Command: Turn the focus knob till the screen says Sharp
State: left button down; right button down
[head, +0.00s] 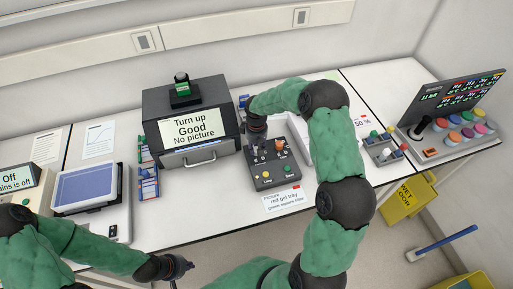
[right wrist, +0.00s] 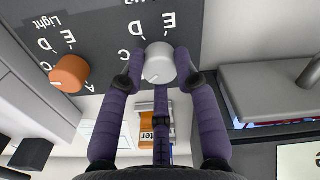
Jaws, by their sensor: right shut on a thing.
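The screen (head: 194,128) on the dark imaging box reads "Turn up", "Good", "No picture". A black control box (head: 264,183) stands to its right. In the right wrist view, the fingers of my right gripper (right wrist: 160,75) are closed around a pale grey knob (right wrist: 158,62) among printed letters; the knob's name is not readable. My right gripper (head: 257,125) covers this knob in the head view. An orange knob (right wrist: 70,73), by the word "Light", sits beside it, apart from the fingers. My left gripper (head: 184,267) is over the floor, too small to read its jaws.
A card (head: 283,199) lies in front of the control box. A white device with a blue screen (head: 86,188) stands at the left. A small switch panel (head: 384,151) and a panel of coloured caps (head: 462,130) stand right.

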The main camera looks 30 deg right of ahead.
jog(key=c, duration=0.9)
grip_release()
jog(key=shift+w, duration=0.1)
notch_tip(320, 180, up, 12)
